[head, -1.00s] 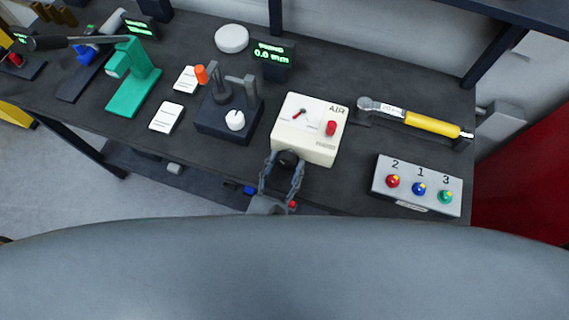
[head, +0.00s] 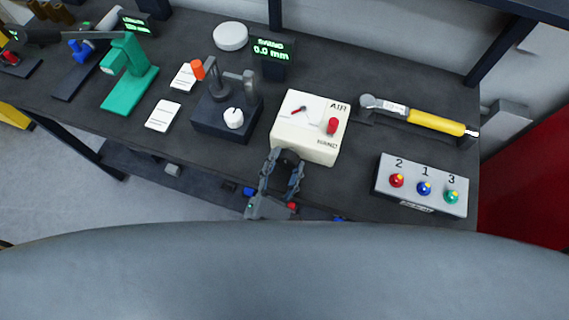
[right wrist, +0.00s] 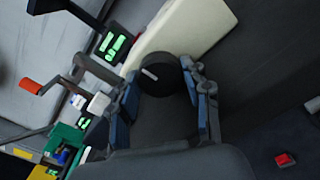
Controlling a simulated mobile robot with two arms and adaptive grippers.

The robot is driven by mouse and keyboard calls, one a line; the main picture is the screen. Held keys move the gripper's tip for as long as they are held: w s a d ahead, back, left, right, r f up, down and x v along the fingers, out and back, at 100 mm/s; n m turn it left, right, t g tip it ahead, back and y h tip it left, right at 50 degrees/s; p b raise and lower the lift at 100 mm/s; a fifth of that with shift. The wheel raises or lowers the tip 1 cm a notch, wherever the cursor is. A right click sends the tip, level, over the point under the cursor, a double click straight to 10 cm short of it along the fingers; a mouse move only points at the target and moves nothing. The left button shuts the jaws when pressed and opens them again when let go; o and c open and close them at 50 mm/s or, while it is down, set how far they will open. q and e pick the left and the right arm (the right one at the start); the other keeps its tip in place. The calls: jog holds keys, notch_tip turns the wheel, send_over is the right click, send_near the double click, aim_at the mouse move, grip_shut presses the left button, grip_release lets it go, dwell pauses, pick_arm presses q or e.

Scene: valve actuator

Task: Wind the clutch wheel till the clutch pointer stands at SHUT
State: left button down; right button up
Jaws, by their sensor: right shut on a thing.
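The cream actuator box (head: 312,149) stands at the bench's front edge. Its top has a white dial with a small red pointer (head: 298,110), tilted and lying toward the dial's left side; the dial's lettering is too small to read. A red lever (head: 332,126) stands between the AIR and HAND marks, nearer AIR. A black wheel (right wrist: 160,76) with a pale line sticks out of the box's front face. My right gripper (head: 284,166) is shut on this wheel, one finger on each side, as the right wrist view also shows. My left gripper is not in view.
A button box (head: 420,203) with red, blue and green buttons sits at the right, below a yellow-handled wrench (head: 435,122). A dark fixture (head: 212,127) with a white knob and orange-ended crank stands left of the box. A green press (head: 129,90) is farther left.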

jog(key=shift+r, duration=0.1)
dwell(0.3)
jog(key=o, duration=1.2)
jog(key=shift+w, duration=0.1)
jog(key=shift+c, duration=0.2)
